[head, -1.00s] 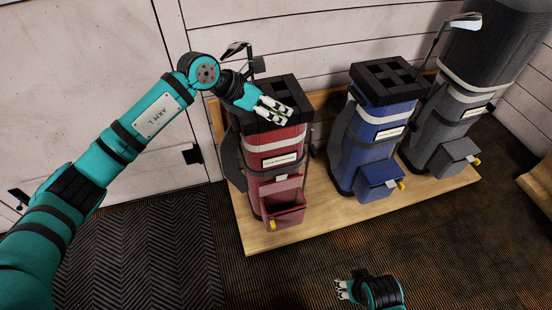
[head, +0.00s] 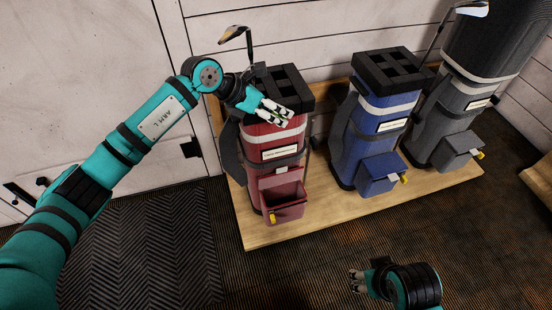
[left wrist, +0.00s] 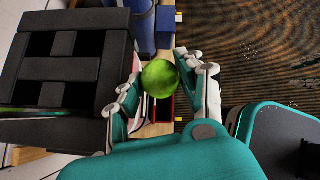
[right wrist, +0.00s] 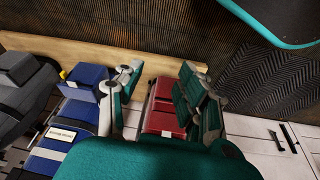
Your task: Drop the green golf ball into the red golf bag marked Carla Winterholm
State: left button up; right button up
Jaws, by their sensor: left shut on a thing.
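The red golf bag (head: 278,140) stands at the left of the row, with a black divided top (head: 285,75), a white name label (head: 281,153) too small to read and an open front pocket (head: 284,207). My left gripper (head: 284,117) is just in front of the bag's top rim. In the left wrist view its fingers (left wrist: 158,85) are shut on the green golf ball (left wrist: 160,77). There the black top (left wrist: 70,68) lies to the left, and the red pocket (left wrist: 164,108) shows below the ball. My right gripper (head: 356,282) is low at the front, its fingers (right wrist: 158,80) apart and empty.
A blue bag (head: 368,130) and a grey bag (head: 445,125) stand to the right on the wooden platform (head: 325,215). A golf club (head: 237,36) rises from the red bag. The dark floor (head: 300,270) in front is clear.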

pick_arm(q)
jog(key=shift+f, duration=0.6)
pick_arm(e)
jog(key=shift+v, duration=0.85)
pick_arm(q)
jog(key=o, duration=1.2)
jog(key=v, duration=1.2)
